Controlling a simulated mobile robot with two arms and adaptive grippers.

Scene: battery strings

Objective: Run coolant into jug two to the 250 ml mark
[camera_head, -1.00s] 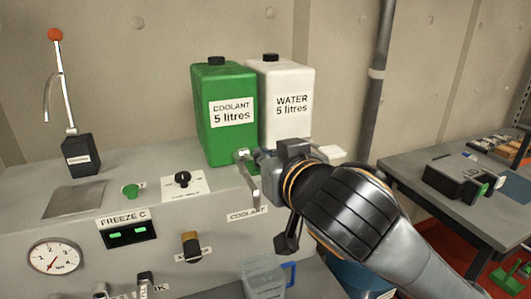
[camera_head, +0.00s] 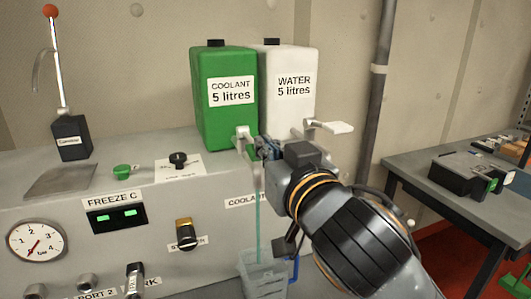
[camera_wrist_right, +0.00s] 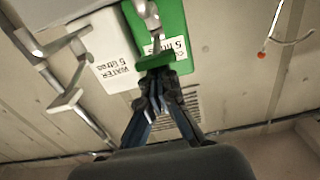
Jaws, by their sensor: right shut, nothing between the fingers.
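The green coolant container (camera_head: 224,120) stands on the grey bench, with its tap (camera_head: 243,135) at its lower front. A thin bluish-green stream (camera_head: 258,215) falls from the tap area into a clear jug (camera_head: 262,280) with a blue handle below. The jug's number, scale and liquid level cannot be read. My right gripper (camera_head: 264,149) is shut and empty, with its fingertips close beside the coolant tap. In the right wrist view its fingertips (camera_wrist_right: 158,90) are just below the tap's green part (camera_wrist_right: 155,62); contact cannot be told. My left gripper is not in view.
A white water container (camera_head: 292,105) stands right beside the coolant, with its pale tap lever (camera_head: 332,127). A lever stand (camera_head: 70,138), dial (camera_head: 36,242) and display (camera_head: 117,216) are at left. A side table (camera_head: 400,170) is at right, beyond a pipe (camera_head: 377,80).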

